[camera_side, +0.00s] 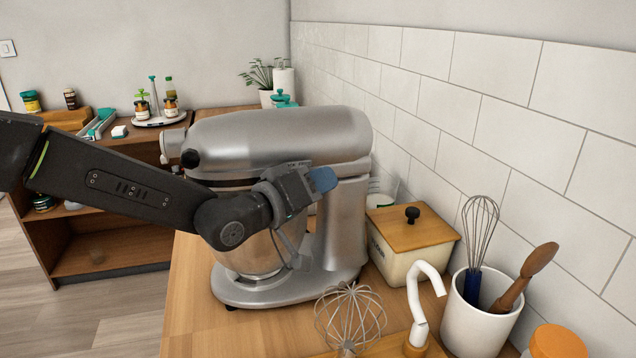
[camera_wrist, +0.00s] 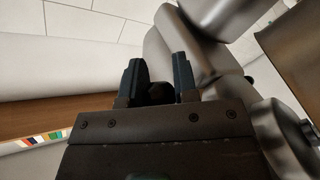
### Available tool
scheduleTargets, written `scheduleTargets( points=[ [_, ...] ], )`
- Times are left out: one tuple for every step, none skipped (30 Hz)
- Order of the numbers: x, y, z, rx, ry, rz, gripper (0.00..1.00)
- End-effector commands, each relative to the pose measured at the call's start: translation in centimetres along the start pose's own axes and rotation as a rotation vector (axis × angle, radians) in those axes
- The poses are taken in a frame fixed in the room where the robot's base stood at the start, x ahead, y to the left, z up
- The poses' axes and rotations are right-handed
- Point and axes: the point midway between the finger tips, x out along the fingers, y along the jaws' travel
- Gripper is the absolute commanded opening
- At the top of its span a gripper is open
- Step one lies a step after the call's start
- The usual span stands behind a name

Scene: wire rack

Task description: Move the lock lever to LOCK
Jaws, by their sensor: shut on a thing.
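The silver stand mixer (camera_side: 280,132) stands on the wooden counter with its head level over the bowl (camera_side: 245,254). My gripper (camera_side: 322,180) is at the mixer's near side, at the joint between head and column. In the wrist view, the two dark fingers of my gripper (camera_wrist: 158,78) stand on either side of a small dark piece (camera_wrist: 158,93), which appears to be the lock lever. My gripper is shut on it. In the side view the lever is hidden behind my gripper, and its exact setting cannot be told.
A lidded canister (camera_side: 412,240) stands right of the mixer. A wire whisk attachment (camera_side: 350,318), a white hook attachment (camera_side: 421,300) and a white utensil crock (camera_side: 480,318) are at the front right. A tiled wall (camera_side: 480,120) bounds the right side.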

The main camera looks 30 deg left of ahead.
Motion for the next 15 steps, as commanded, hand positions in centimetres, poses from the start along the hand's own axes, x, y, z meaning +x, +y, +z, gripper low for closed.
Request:
scheduleTargets(
  points=[
    [0.0, 0.0, 0.0, 0.001, 0.0, 0.001, 0.0],
    [0.0, 0.0, 0.0, 0.001, 0.0, 0.001, 0.0],
    [0.0, 0.0, 0.0, 0.001, 0.0, 0.001, 0.0],
    [0.0, 0.0, 0.0, 0.001, 0.0, 0.001, 0.0],
    [0.0, 0.0, 0.0, 0.001, 0.0, 0.001, 0.0],
    [0.0, 0.0, 0.0, 0.001, 0.0, 0.001, 0.0],
    [0.0, 0.0, 0.0, 0.001, 0.0, 0.001, 0.0],
    [-0.1, 0.0, 0.0, 0.001, 0.0, 0.001, 0.0],
    [-0.2, 0.0, -0.1, 0.002, 0.0, 0.001, 0.0],
    [-0.4, -0.1, -0.2, 0.002, 0.001, 0.001, 0.0],
    [-0.7, -0.2, -0.3, 0.003, 0.001, 0.001, 0.0],
    [-1.1, -0.3, -0.5, 0.003, 0.002, 0.002, 0.0],
    [-1.5, -0.5, -0.6, 0.002, 0.003, 0.001, 0.0],
    [-1.8, -0.6, -0.7, 0.002, 0.003, 0.001, 0.0],
    [-2.2, -0.8, -0.8, 0.003, 0.002, 0.002, 0.0]
  ],
)
